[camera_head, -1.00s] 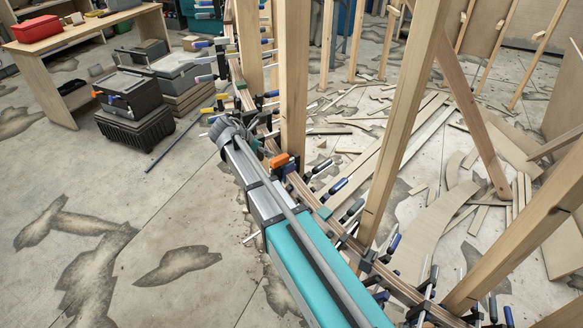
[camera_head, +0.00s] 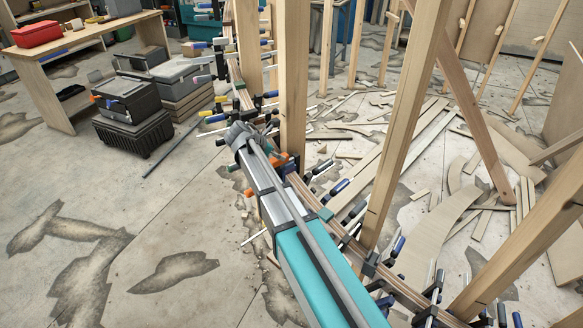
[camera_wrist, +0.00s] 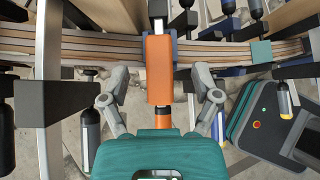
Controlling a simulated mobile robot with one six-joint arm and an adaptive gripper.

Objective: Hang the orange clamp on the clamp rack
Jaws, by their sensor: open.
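The orange clamp (camera_wrist: 159,70) stands in the middle of the wrist view, against the curved layered wood strip (camera_wrist: 100,47). My gripper (camera_wrist: 160,88) is open, with one finger on each side of the orange clamp and a visible gap on both sides. In the head view, orange parts of a clamp (camera_head: 283,163) show beside the end of my arm at the strip. My arm hides most of the gripper there. I cannot make out a clamp rack for certain in either view.
Many other clamps (camera_head: 345,187) line the strip closely on both sides. Upright wooden posts (camera_head: 293,80) stand along it. Wood offcuts (camera_head: 440,225) litter the floor at right. A workbench (camera_head: 60,55) and dark cases (camera_head: 133,110) stand at back left. The left floor is mostly clear.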

